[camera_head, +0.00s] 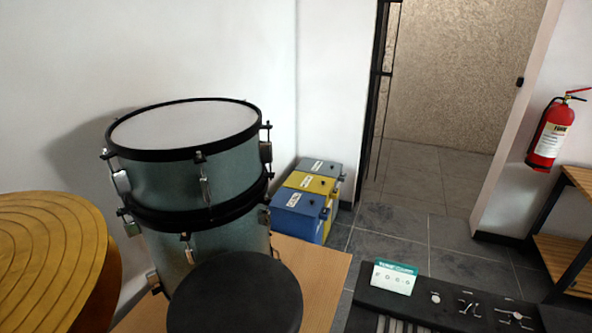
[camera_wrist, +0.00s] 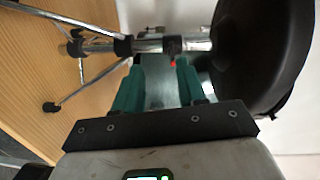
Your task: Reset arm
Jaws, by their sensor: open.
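My gripper (camera_wrist: 160,75) shows in the wrist view with two green fingers spread apart. It is open, and no held object shows between the fingers. The chrome post (camera_wrist: 150,45) of a black-seated stool crosses the picture just beyond the fingertips. Whether the fingers touch it I cannot tell. The stool's round black seat (camera_wrist: 262,50) is at the right of that view, and it also shows at the bottom of the head view (camera_head: 235,295). My gripper does not show in the head view.
Stacked grey-green drums (camera_head: 200,180) stand behind the stool on a wooden surface (camera_head: 318,275). A gold cymbal-like disc (camera_head: 50,255) is at left. Coloured boxes (camera_head: 308,200), a keyboard-like instrument (camera_head: 445,308) with a small box (camera_head: 393,278), and a wooden shelf (camera_head: 565,245) are further right. Tiled floor (camera_head: 430,235) is open.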

